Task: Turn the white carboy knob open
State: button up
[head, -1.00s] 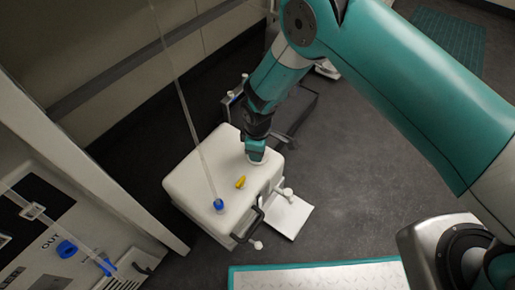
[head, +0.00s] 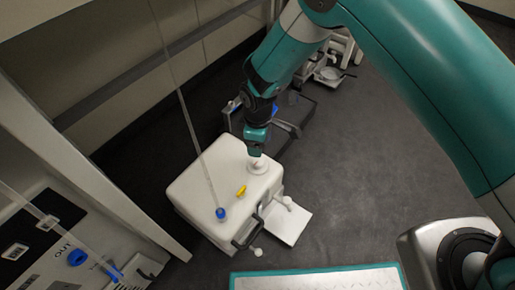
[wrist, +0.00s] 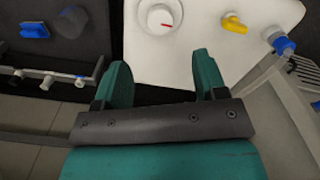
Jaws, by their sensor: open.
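The white carboy (head: 215,180) stands on the floor in the head view; its top fills the upper right of the wrist view (wrist: 205,50). The round white knob (head: 258,166) sits on the carboy top near its far right edge. My gripper (head: 255,147) is open and empty, just above the knob in the head view. In the wrist view its two teal fingers (wrist: 161,72) are spread apart, and neither touches the knob.
A yellow fitting (head: 241,191) and a blue cap (head: 221,214) with a clear tube stand on the carboy top. A black handle (head: 247,234) and white valves are at its front. Open floor lies to the right.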

notch_tip(320, 180, up, 8)
jog(key=p, duration=0.1)
jog(key=shift+f+p, duration=0.2)
jog(key=shift+p, duration=0.15)
jog(key=s+d+r+m+y, duration=0.1)
jog(key=s+d+r+m, duration=0.15)
jog(key=r, duration=0.75)
jog(key=s+d+r+m+y, duration=0.15)
jog(key=s+d+r, duration=0.25)
jog(key=r, duration=0.5)
jog(key=s+d+r+m+y, duration=0.1)
jog(key=s+d+r, duration=0.15)
jog(key=s, duration=0.25)
jog(key=s+d+r+m, duration=0.2)
jog(key=s+r, duration=0.2)
jog(key=s, duration=0.2)
jog(key=s+d+r+m+y, duration=0.1)
jog(key=s+d+r, duration=0.1)
jog(key=s+r, duration=0.25)
notch_tip(320, 180, up, 30)
jog(key=p, duration=3.1)
jog(key=shift+d+p, duration=0.15)
jog(key=shift+p, duration=0.25)
